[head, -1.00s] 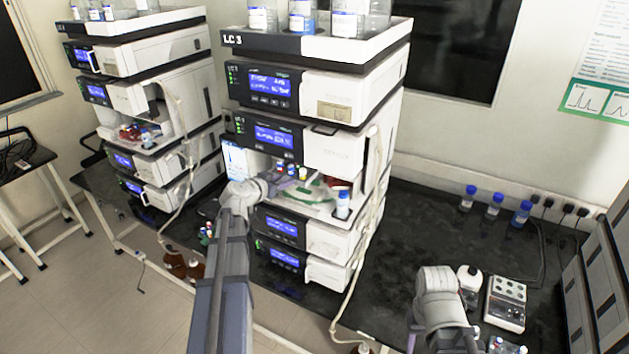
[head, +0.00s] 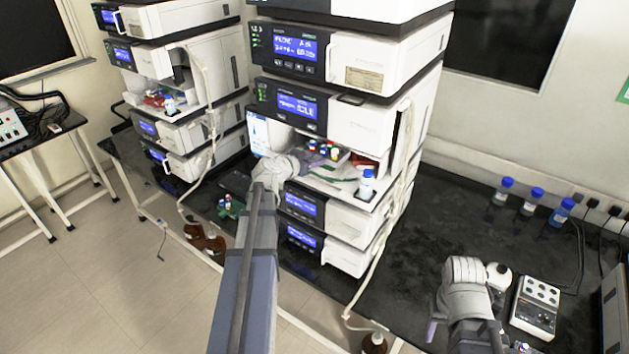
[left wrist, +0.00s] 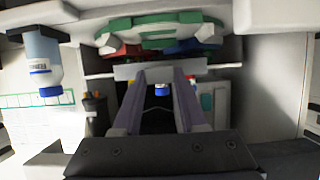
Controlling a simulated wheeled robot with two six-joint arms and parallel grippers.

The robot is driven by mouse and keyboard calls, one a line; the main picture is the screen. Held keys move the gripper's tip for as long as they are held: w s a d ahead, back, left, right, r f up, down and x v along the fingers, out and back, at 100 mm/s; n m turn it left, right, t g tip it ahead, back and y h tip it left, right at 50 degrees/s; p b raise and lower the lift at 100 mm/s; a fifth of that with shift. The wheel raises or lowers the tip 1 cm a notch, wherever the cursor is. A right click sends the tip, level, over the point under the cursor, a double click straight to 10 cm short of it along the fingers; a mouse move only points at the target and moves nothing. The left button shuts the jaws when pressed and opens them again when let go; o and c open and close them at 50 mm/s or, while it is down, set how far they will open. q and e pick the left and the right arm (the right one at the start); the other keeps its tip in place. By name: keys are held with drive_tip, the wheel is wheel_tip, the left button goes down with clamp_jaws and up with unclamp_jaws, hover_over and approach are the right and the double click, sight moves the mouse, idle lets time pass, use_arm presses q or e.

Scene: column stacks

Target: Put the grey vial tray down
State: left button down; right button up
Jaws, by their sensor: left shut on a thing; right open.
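My left gripper (head: 312,160) reaches into the open bay of the middle instrument stack. In the left wrist view its two purple-grey fingers (left wrist: 160,84) are shut on the grey vial tray (left wrist: 158,71). Small vials with coloured caps (head: 327,150) show at the tray in the head view, where the tray itself is mostly hidden. I cannot tell whether the tray touches the bay floor. A green-marked part (left wrist: 155,22) lies in the bay close to the tray. My right gripper (head: 434,322) is open and empty above the black bench.
A blue-capped bottle (head: 366,186) stands at the bay's right front; it also shows in the left wrist view (left wrist: 42,62). Pale tubing (head: 385,235) hangs down the stack's right side. Blue-capped bottles (head: 531,202) and a control box (head: 536,306) stand on the bench (head: 425,228).

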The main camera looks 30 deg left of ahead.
use_arm(q)
drive_tip(key=shift+f, duration=0.5)
use_arm(e)
drive_tip(key=shift+f, duration=0.55)
use_arm(q)
wheel_tip(320, 180, down, 4)
drive_tip(key=b, duration=0.3)
drive_tip(key=shift+r+b, duration=0.25)
drive_tip(key=shift+b, duration=0.15)
use_arm(e)
wheel_tip(320, 180, down, 4)
drive_tip(key=shift+r, duration=0.25)
use_arm(q)
drive_tip(key=shift+f, duration=0.15)
drive_tip(key=shift+c, duration=2.3)
unclamp_jaws()
use_arm(e)
drive_tip(key=shift+f, duration=0.1)
